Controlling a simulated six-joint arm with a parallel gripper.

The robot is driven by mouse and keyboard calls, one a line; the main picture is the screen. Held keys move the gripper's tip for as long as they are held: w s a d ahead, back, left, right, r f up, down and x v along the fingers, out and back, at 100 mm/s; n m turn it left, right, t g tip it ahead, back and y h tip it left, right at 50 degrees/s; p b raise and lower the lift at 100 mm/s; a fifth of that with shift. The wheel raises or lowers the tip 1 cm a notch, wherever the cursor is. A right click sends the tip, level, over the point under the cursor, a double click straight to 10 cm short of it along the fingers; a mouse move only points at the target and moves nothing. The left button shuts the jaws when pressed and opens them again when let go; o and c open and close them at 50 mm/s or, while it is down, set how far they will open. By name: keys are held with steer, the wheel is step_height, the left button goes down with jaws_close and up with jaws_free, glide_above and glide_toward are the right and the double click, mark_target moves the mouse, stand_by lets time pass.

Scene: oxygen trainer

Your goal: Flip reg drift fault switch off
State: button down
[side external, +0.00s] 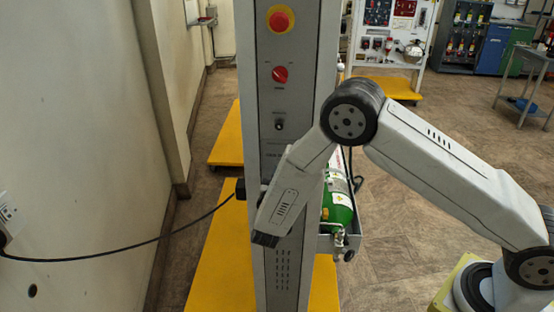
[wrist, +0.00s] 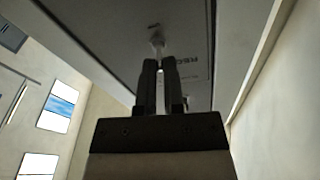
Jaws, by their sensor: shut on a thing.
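The switch (wrist: 158,40), a small pale metal toggle, stands out from the dark panel face in the wrist view. Printed letters reading "REG" show on the panel beside it. My gripper (wrist: 160,66) has its two dark fingers closed on the toggle's lever. The fingers hide part of the lever, and I cannot tell which way it is thrown. In the side view the tall grey panel column (side external: 279,80) stands upright, and my wrist covers its lower front. The switch and fingertips are hidden there.
Above my wrist, the column carries a red and yellow stop button (side external: 280,19), a red rotary knob (side external: 280,74) and a small black control (side external: 279,124). A green cylinder (side external: 338,205) stands behind the column. A black cable (side external: 130,256) runs from the left wall to the column.

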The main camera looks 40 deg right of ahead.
steer(key=shift+f+t+h, duration=0.35)
steer(key=shift+t+h, duration=0.3)
steer(key=shift+h, duration=0.1)
steer(key=shift+f+t+h, duration=0.35)
steer(key=shift+t+h, duration=0.3)
steer(key=shift+h, duration=0.1)
steer(key=c, duration=0.7)
jaws_free()
steer(key=shift+c, duration=0.2)
steer(key=v, duration=0.7)
steer(key=shift+s+a+f, duration=0.15)
steer(key=shift+a+f, duration=0.1)
steer(key=shift+a, duration=0.05)
